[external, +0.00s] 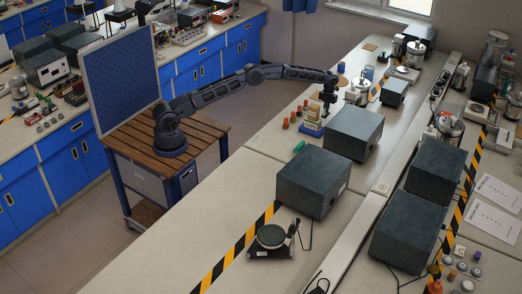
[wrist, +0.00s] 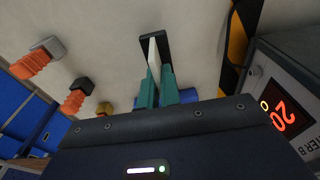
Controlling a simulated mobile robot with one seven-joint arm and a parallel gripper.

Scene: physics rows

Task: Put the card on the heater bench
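My gripper (external: 327,110) points down over the bench at the back in the external view. In the wrist view its two teal fingers (wrist: 160,85) are close together. A thin white strip with a black edge (wrist: 153,52), perhaps the card, shows at their tips. I cannot tell whether they grip it or are only around it. A dark grey box (wrist: 290,105) at the right carries a red display reading 20 and a partly hidden label like "HEATER B". I cannot match it surely to one box in the external view.
Large dark boxes (external: 353,132) (external: 313,181) stand nearer the camera than my gripper. A low device with a round top (external: 271,236) sits by the striped tape. The bench at front left is clear.

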